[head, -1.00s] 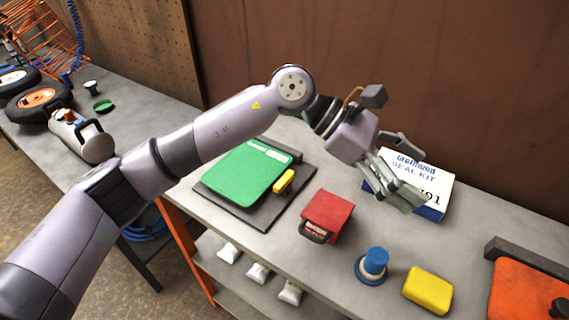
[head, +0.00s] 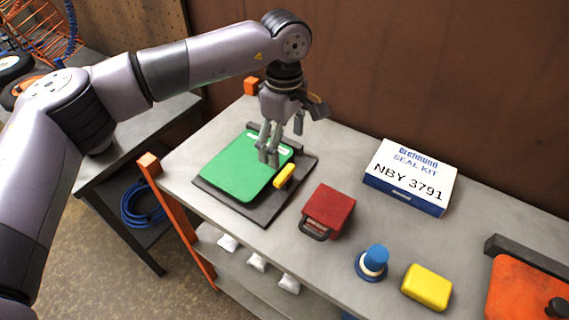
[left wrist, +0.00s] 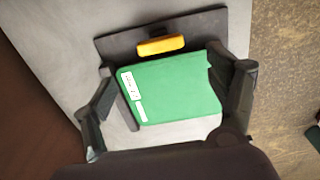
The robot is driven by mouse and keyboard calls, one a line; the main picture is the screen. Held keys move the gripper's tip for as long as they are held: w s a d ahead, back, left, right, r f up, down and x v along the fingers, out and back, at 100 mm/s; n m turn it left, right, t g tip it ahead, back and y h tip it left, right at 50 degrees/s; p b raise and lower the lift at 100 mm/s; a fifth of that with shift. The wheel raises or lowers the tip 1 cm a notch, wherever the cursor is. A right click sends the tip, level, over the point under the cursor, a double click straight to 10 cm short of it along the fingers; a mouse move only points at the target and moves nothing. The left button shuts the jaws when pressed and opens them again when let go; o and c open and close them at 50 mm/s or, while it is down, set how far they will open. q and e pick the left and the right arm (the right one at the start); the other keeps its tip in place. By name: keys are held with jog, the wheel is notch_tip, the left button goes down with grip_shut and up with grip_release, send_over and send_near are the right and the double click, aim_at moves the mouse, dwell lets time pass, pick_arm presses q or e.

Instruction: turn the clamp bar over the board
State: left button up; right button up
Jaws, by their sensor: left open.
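The green board (head: 241,168) lies flat on a dark base plate (head: 263,213) on the bench. The yellow clamp bar (head: 285,176) sits on the plate beside the board's right edge, roughly along that edge. In the left wrist view the bar (left wrist: 161,45) lies just beyond the board's upper edge (left wrist: 170,90), on a dark mount. My left gripper (head: 272,152) is open and empty above the back part of the board. Its fingers spread at both sides of the board in the wrist view. My right gripper is in neither view.
An orange case (head: 525,290) is at far right. A brown wall (head: 430,70) rises behind the bench.

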aim_at(284, 172)
pick_arm(q)
notch_tip(284, 172, down, 9)
jog(key=shift+r+p, duration=0.1)
jog(key=shift+p, duration=1.05)
jog(key=shift+c, duration=0.5)
jog(key=c, duration=1.1)
jog(key=shift+o, duration=0.2)
